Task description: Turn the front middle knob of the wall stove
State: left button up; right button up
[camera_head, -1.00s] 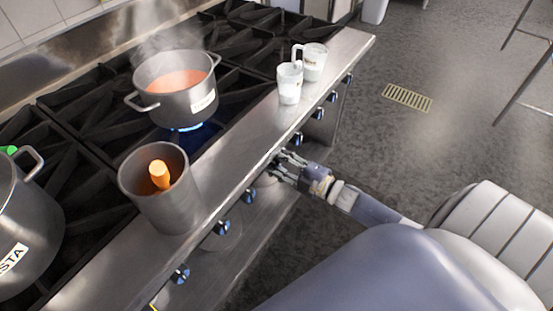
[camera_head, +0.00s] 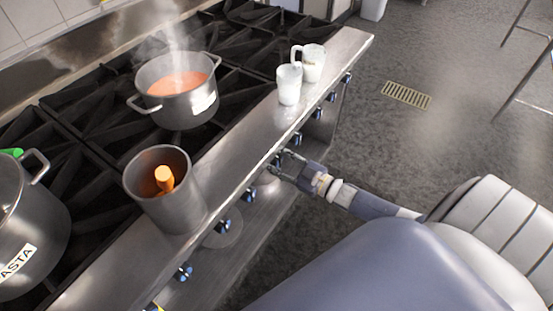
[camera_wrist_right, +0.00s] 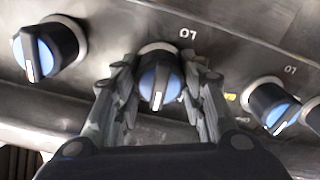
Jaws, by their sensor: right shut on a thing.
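The wall stove (camera_head: 240,160) has a steel front edge with a row of black knobs with blue faces below it. My right gripper (camera_head: 283,163) reaches the stove front from the right and is shut on a knob near the middle of the row. In the right wrist view, this knob (camera_wrist_right: 159,82) sits between the two fingers (camera_wrist_right: 158,95) of my gripper, its white pointer mark facing down. In the head view the gripper mostly hides it. My left gripper is not in view.
A steaming pot of orange soup (camera_head: 178,105) stands on a burner; no flame shows under it. A steel container with an orange-handled tool (camera_head: 165,200), a large pot (camera_head: 25,245) and two white cups (camera_head: 289,84) stand along the stove. Neighbouring knobs (camera_wrist_right: 45,50) (camera_wrist_right: 272,105) flank the gripped one.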

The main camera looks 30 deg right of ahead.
jog(key=shift+f+m, duration=0.1)
jog(key=shift+m, duration=0.5)
jog(key=o, duration=1.1)
jog(key=shift+c, duration=0.2)
jog(key=v, duration=1.2)
jog(key=shift+d+f, duration=0.1)
